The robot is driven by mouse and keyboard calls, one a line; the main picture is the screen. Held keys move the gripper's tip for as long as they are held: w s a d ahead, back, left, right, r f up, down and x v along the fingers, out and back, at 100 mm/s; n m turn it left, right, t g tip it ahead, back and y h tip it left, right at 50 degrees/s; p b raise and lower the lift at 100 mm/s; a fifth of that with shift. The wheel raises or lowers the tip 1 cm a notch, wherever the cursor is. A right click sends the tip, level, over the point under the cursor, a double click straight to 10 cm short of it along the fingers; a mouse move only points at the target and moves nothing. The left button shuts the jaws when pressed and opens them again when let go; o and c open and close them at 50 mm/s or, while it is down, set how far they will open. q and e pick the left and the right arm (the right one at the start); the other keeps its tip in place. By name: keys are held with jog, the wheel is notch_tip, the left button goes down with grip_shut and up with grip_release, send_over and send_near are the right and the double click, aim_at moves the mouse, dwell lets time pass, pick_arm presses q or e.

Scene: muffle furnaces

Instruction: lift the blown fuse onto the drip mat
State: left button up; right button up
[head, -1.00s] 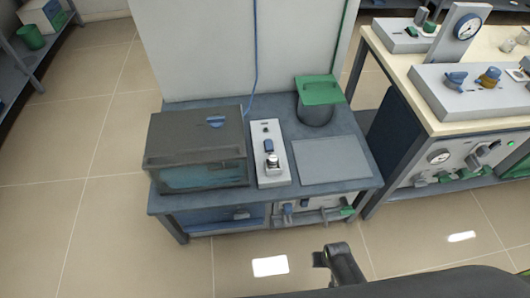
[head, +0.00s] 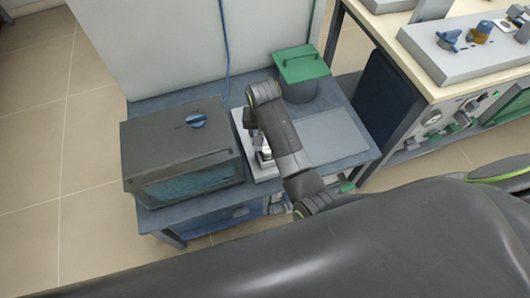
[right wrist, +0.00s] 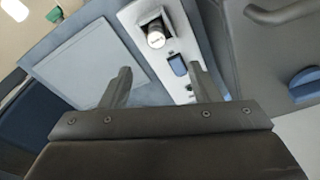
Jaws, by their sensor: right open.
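The blown fuse (head: 265,153) looks like a short silver cylinder standing in a socket on the white panel (head: 241,122). In the right wrist view the fuse (right wrist: 155,39) shows its pale round end, just beyond my fingertips. The drip mat seems to be the flat grey-blue rectangle (head: 338,135) to the right of the panel; it is bare where visible, and also shows in the right wrist view (right wrist: 88,62). My right gripper (right wrist: 160,70) is open and empty above the panel, apart from the fuse. In the head view my right arm hides part of panel and mat. My left gripper is out of view.
A dark furnace box (head: 180,150) with a blue knob stands close left of the panel. A grey pot with a green lid (head: 301,65) stands behind the mat. A blue switch (right wrist: 177,65) is beside the fuse. A blue cable (head: 223,50) hangs behind.

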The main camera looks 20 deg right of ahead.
jog(key=b, duration=0.1)
send_over(267, 150)
jog(key=f, duration=0.4)
jog(key=a+f, duration=0.1)
jog(key=f, duration=0.2)
jog(key=shift+s+f, duration=0.1)
jog(key=shift+s, duration=0.05)
jog(key=shift+d+f, duration=0.1)
jog(key=shift+f, duration=0.7)
jog(key=f, duration=0.1)
jog(key=f+b, duration=0.1)
jog(key=f, duration=0.2)
jog(key=shift+w+d+f, duration=0.15)
jog(key=shift+w+d, duration=0.05)
jog(key=shift+d, duration=0.15)
jog(key=shift+f, duration=0.3)
jog(key=c, duration=1.1)
